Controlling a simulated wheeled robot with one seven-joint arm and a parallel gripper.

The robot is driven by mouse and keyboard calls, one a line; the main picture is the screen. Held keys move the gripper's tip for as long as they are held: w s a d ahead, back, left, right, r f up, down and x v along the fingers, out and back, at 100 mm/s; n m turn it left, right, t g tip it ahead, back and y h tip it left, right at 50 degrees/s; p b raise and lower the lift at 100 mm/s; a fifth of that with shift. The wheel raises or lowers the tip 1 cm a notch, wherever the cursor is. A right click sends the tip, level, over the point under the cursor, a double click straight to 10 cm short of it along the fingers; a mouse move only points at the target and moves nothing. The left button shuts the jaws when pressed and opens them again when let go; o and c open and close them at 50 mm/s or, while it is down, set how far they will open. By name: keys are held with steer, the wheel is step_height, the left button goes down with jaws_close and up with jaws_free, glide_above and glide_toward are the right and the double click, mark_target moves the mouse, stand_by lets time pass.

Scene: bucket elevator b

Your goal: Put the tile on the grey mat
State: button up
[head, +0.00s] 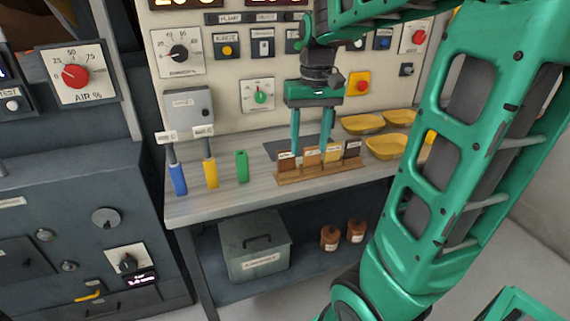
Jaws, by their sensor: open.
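Several small tiles with pale labels stand upright in a wooden rack (320,174) on the bench. They are a dark brown one (287,163) at the left, a lighter brown one (312,160), a tan one (333,155) and a dark one (352,150) at the right. I cannot tell which is the task's tile. My gripper (311,151) points down over the rack, open. Its fingertips are apart, near the left and middle tiles; I cannot tell whether they touch any. A dark grey mat (274,148) lies behind the rack, partly hidden by it and the gripper.
Yellow trays (386,147) stand at the bench's right rear. A blue (178,179), a yellow (210,174) and a green (242,167) upright piece stand at the left. A panel of switches (225,75) rises behind. A grey box (254,246) and brown bottles (330,238) are on the lower shelf.

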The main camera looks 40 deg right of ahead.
steer(key=n, duration=0.1)
glide_toward(286, 152)
step_height(286, 152, down, 11)
steer(key=shift+a+r, duration=0.1)
steer(key=shift+r, duration=0.1)
stand_by(0.4)
steer(key=c, duration=0.8)
steer(key=shift+r, duration=0.15)
